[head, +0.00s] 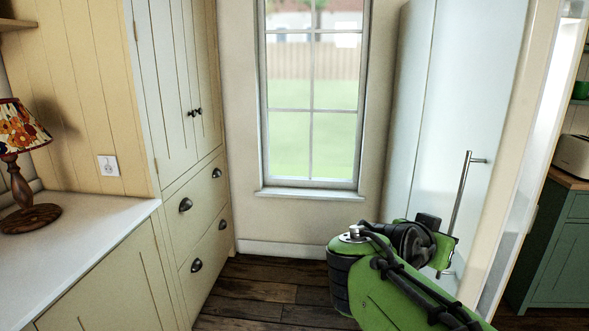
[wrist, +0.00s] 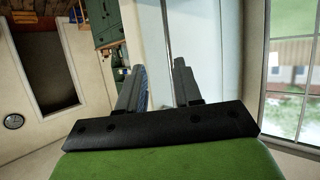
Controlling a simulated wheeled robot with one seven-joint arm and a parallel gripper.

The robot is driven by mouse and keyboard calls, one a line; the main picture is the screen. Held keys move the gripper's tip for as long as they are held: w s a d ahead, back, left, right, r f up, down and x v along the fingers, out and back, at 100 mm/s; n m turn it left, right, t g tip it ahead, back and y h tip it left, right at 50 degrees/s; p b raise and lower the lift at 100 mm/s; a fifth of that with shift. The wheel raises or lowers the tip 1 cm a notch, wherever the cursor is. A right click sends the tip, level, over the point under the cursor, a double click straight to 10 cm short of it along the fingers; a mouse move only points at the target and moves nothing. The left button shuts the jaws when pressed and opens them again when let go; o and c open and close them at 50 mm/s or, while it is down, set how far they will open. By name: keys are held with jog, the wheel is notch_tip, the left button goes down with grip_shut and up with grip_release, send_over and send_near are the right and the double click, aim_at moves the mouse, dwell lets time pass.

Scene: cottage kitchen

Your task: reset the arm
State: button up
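My green arm (head: 400,290) reaches in from the lower right in the head view and is bent at a dark joint. Its far end, with dark parts, appears in front of the tall pale cabinet door (head: 440,110). My gripper's fingers cannot be made out there. In the wrist view my gripper (wrist: 160,78) shows two grey fingers standing apart with a clear gap and nothing between them.
A window (head: 312,100) is in the back wall. Cream cupboards and drawers (head: 190,200) stand left, beside a white counter (head: 70,245) with a lamp (head: 22,150). A long metal handle (head: 462,200) shows near my arm. Dark wooden floor (head: 255,290) is open between.

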jog(key=s+a+f+n+g+y, duration=0.1)
jog(key=s+a+f+n+y, duration=0.25)
jog(key=s, duration=0.45)
jog(key=s+a+f+n+g+y, duration=0.1)
jog(key=s+a+f+n+y, duration=0.3)
jog(key=s, duration=0.4)
jog(key=s+a+f+n+g+y, duration=0.1)
jog(key=s+a+f+n+y, duration=0.1)
jog(key=s+a+f, duration=0.45)
notch_tip(320, 180, up, 14)
jog(key=s+d+p, duration=0.1)
jog(key=s+p, duration=0.1)
jog(key=p, duration=1.1)
jog(key=shift+s+d+r+y, duration=0.15)
jog(key=shift+s+d+y, duration=0.1)
jog(key=shift+s+y, duration=0.1)
